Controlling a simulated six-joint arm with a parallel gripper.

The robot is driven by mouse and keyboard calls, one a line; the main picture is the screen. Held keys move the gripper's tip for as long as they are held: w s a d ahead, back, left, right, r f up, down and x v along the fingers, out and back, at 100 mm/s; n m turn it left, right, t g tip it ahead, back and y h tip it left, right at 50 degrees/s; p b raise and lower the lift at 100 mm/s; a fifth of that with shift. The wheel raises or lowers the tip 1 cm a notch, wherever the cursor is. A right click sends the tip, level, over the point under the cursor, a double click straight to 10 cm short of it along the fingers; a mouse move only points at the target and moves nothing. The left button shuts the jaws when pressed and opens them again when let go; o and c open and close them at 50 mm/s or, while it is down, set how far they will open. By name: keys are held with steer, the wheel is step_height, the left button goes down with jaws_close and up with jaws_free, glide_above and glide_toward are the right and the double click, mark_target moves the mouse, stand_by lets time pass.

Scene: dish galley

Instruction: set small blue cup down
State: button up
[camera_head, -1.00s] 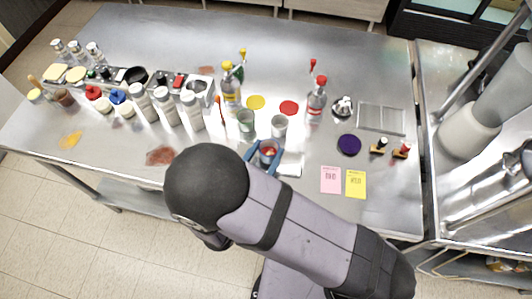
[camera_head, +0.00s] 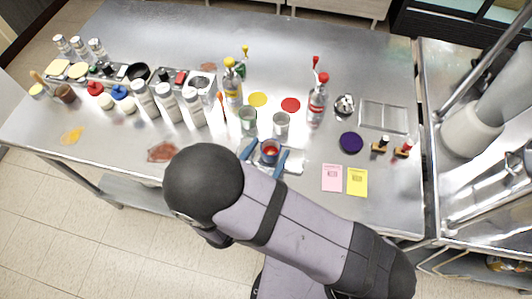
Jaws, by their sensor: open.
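The small blue cup (camera_head: 270,151) stands on the steel counter, upright as far as I can tell, with something red showing inside it. My gripper (camera_head: 266,154) is open around it, with one blue finger to the left of the cup and one to the right. Gaps show between the fingers and the cup. A light flat piece lies at the right finger, partly hidden by it. My arm hides the counter below the cup.
A greenish cup (camera_head: 247,118) and a grey cup (camera_head: 281,124) stand just behind. A yellow disc (camera_head: 257,99), red disc (camera_head: 290,105) and dark purple disc (camera_head: 351,143) lie on the counter. Pink (camera_head: 332,178) and yellow (camera_head: 357,182) cards lie to the right. Bottles (camera_head: 317,104) stand behind.

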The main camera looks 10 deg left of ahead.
steer(key=shift+r, duration=0.15)
steer(key=b+v, duration=0.2)
steer(key=v, duration=1)
